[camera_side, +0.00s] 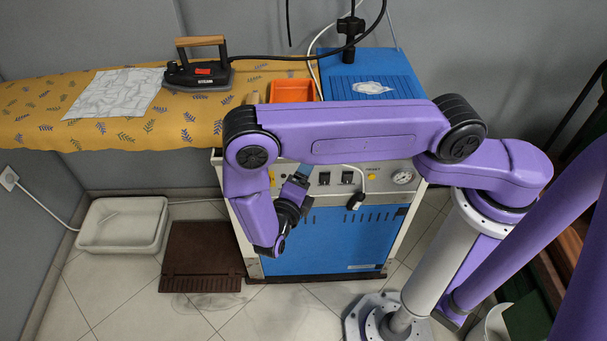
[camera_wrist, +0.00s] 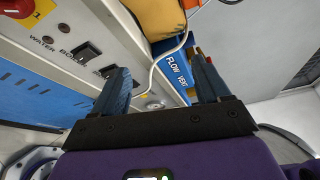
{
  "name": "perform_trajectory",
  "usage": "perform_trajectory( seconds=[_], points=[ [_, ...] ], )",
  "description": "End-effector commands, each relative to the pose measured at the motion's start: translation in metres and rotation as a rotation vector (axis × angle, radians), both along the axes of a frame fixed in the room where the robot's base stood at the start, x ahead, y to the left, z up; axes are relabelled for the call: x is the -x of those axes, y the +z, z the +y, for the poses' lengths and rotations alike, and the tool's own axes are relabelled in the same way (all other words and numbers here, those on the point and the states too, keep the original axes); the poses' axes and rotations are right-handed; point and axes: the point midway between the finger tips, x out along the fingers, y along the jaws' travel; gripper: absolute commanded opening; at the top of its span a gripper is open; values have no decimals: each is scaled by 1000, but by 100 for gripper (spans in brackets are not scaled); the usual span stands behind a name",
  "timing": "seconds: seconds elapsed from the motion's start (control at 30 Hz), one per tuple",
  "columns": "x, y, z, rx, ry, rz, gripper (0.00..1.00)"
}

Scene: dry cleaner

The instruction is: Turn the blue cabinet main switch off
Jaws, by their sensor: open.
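The blue cabinet (camera_side: 330,235) stands below the ironing board, with a pale control panel (camera_side: 325,180) along its top front. In the wrist view, a red rotary main switch (camera_wrist: 16,7) on a yellow plate is cut off at the top left corner; a "1" shows beside it. In the side view my arm mostly hides that part of the panel. My gripper (camera_wrist: 160,82) is open and empty, its two blue fingers apart. In the side view my gripper (camera_side: 303,173) is in front of the panel's left half. The red switch lies outside the fingers, to their left in the wrist view.
Two black rocker switches (camera_side: 347,177) and a gauge (camera_side: 402,177) are on the panel. A white cord hangs across it to a black plug (camera_side: 355,201). An iron (camera_side: 198,73) rests on the yellow board (camera_side: 50,120) above.

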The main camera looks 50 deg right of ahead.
Motion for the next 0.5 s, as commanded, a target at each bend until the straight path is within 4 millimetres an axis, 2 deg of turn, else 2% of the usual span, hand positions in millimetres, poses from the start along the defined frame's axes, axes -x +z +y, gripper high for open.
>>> perform_trajectory(
  seconds=[0.2,0.27,0.3,0.37,0.5],
  points=[
    [0,0,0,0,0,0,76],
    [0,0,0,-2,1,-3,56],
    [0,-2,2,-5,3,-12,43],
    [-2,-5,6,-19,9,-48,40],
    [-10,-26,30,-107,44,-254,40]
  ],
)
